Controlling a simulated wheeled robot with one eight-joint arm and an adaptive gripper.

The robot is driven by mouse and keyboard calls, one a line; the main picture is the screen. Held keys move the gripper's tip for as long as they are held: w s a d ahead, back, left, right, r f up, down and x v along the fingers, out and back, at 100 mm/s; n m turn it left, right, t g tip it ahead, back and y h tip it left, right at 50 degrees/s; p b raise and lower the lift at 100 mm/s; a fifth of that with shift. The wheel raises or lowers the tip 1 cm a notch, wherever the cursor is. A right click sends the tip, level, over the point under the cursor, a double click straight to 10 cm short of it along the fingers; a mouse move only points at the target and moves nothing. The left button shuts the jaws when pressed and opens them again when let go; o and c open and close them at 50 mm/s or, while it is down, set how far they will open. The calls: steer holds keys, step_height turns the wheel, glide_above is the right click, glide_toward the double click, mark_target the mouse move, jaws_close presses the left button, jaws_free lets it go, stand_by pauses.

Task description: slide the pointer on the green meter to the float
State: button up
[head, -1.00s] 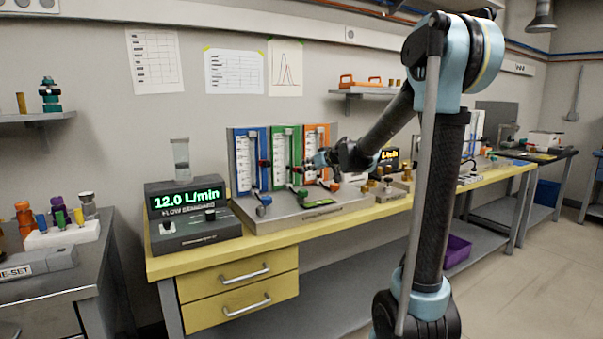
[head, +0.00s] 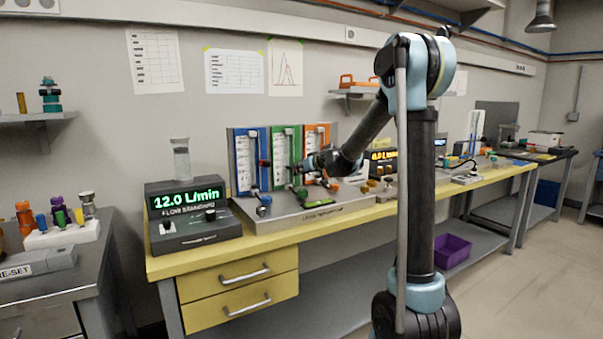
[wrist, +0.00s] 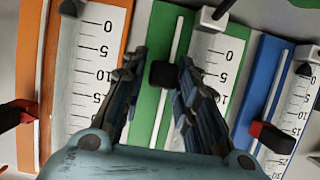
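My gripper (wrist: 163,72) is open, with one finger on each side of the block and narrow gaps; contact cannot be told. In the head view my gripper (head: 308,164) is in front of the green meter's right side. I cannot make out the green meter's float; the right finger covers part of the scale.
The blue meter (wrist: 262,75) and orange meter (wrist: 110,45) flank closely, each with a red and black pointer. Valve knobs stick out below the meters. The flow standard (head: 188,215), reading 12.0 L/min, stands left on the yellow bench (head: 250,246).

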steer(key=shift+c, duration=0.5)
jaws_close()
steer(key=shift+r, duration=1.2)
steer(key=shift+o, duration=0.5)
jaws_free()
steer(key=v, duration=1.2)
